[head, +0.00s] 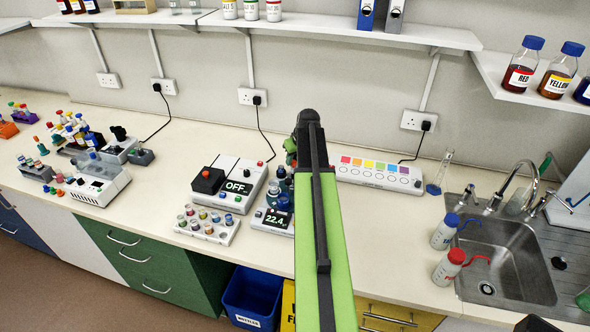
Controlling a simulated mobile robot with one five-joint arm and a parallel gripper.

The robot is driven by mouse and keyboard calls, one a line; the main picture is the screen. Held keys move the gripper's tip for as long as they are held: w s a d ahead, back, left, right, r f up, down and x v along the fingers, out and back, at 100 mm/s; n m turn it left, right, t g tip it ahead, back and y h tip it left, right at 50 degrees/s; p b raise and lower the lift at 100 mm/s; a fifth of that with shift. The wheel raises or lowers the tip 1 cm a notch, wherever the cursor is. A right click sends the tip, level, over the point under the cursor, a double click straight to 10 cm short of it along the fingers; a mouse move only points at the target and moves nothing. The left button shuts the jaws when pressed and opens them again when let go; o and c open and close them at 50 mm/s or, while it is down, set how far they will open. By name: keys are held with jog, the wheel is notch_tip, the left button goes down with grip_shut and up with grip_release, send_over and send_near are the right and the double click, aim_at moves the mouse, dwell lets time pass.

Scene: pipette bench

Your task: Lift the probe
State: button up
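A meter (271,219) with a dark screen reading 22.4 stands on the bench, just left of my arm. My arm partly covers its right side. I cannot pick out the probe; it may be hidden behind my arm. Dark blue rounded items (281,198) stand behind the meter, partly covered by my arm. My green and black arm reaches up the middle of the head view. My gripper's fingers do not show, hidden behind the arm, so its opening and contents cannot be seen.
Left of the meter are a rack of small capped vials (207,226) and a device reading OFF (231,184). A white strip with coloured squares (378,174) lies right of my arm. Wash bottles (445,232) stand by the sink (505,262). The bench front right of my arm is clear.

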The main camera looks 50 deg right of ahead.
jog(key=shift+w+f, duration=0.1)
jog(key=shift+f, duration=0.15)
jog(key=shift+c, duration=0.4)
grip_shut()
dwell(0.9)
